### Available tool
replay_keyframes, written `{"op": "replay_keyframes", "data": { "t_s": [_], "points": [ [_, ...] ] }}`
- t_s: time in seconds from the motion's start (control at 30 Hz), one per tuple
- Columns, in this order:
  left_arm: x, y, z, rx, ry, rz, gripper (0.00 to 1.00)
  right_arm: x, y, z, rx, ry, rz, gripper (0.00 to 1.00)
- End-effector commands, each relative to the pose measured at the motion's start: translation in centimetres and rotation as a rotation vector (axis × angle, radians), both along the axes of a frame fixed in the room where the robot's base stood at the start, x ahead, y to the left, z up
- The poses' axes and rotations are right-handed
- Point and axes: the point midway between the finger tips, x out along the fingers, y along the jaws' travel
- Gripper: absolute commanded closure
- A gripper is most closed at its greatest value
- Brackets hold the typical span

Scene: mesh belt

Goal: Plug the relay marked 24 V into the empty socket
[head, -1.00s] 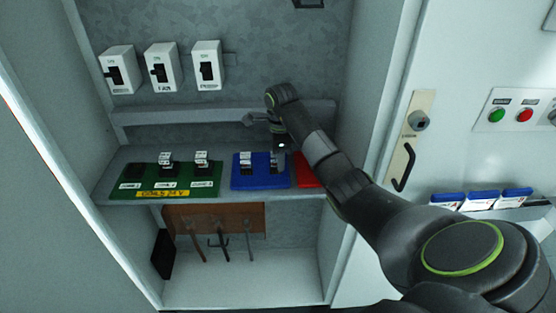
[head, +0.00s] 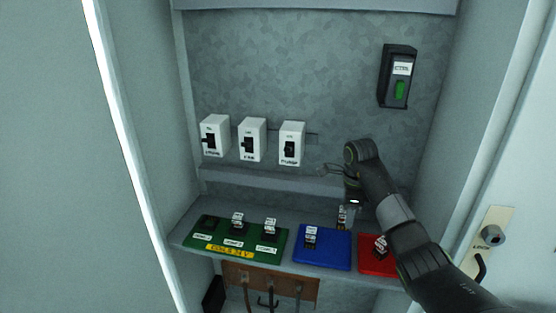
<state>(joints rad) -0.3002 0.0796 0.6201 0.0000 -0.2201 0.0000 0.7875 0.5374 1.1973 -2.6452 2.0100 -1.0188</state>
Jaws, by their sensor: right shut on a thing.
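My right gripper (head: 343,201) is shut on a small dark relay (head: 341,217) with a white label. It holds the relay upright, apparently just above the back right of the blue tray (head: 323,262). Another relay (head: 311,237) stands on the blue tray's left part. The green base (head: 194,238), with a yellow "COILS 24 V" label, has an empty socket (head: 208,222) at its left end. Two relays, one in the middle (head: 237,223) and one at right (head: 270,230), fill its other sockets. The relay markings are too small to read. My left gripper is out of view.
A red tray (head: 372,268) with a relay (head: 381,246) is partly behind my right arm. Three white breakers (head: 252,140) are on the back wall above a ledge. A black box with a green switch (head: 397,77) is at upper right. Cabinet walls close both sides.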

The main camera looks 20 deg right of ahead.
Motion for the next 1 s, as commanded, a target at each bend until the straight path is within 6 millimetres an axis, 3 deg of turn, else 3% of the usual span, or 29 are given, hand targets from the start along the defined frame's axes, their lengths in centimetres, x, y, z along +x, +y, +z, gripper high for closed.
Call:
{"op": "replay_keyframes", "data": {
  "t_s": [0.43, 0.67, 0.83, 1.0],
  "points": [
    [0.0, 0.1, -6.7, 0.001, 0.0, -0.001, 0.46, 0.0, 0.0, -6.7, 0.0, 0.0, 0.0, 0.91],
    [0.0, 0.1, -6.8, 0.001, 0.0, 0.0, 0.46, 0.0, 0.0, -6.8, 0.0, 0.0, 0.0, 0.91],
    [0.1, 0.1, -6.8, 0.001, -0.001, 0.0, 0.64, 0.0, 0.0, -6.8, 0.0, 0.0, 0.0, 0.91],
    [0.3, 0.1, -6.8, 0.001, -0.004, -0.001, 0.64, 0.0, 0.0, -6.8, 0.0, 0.0, 0.0, 0.91]
  ]
}}
